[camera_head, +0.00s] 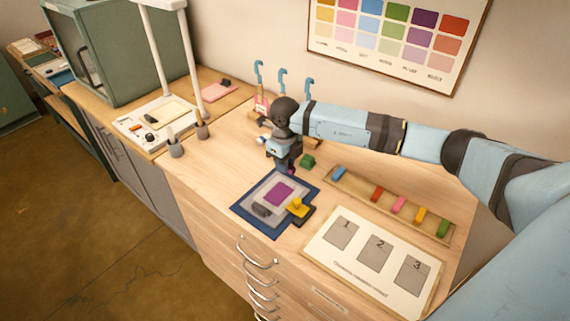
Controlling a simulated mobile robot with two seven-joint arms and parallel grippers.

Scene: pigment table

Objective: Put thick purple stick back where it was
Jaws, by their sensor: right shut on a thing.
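My right gripper (286,163) is above the table, just beyond the back edge of the blue mat. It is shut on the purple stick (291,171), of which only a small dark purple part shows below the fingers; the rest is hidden. A long wooden tray (358,185) to the right holds a blue stick (339,173), a red stick (377,193), a pink stick (399,203), an orange stick (420,215) and a green stick (443,229). A wider bare stretch shows between blue and red. My left gripper is not in view.
A green block (308,161) stands close right of the gripper. The blue mat (243,204) holds a purple sheet (279,191), a grey piece (262,210) and a yellow-topped stamp (297,206). A numbered board (361,280) lies in front of the tray. Blue hooks (259,72) stand behind.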

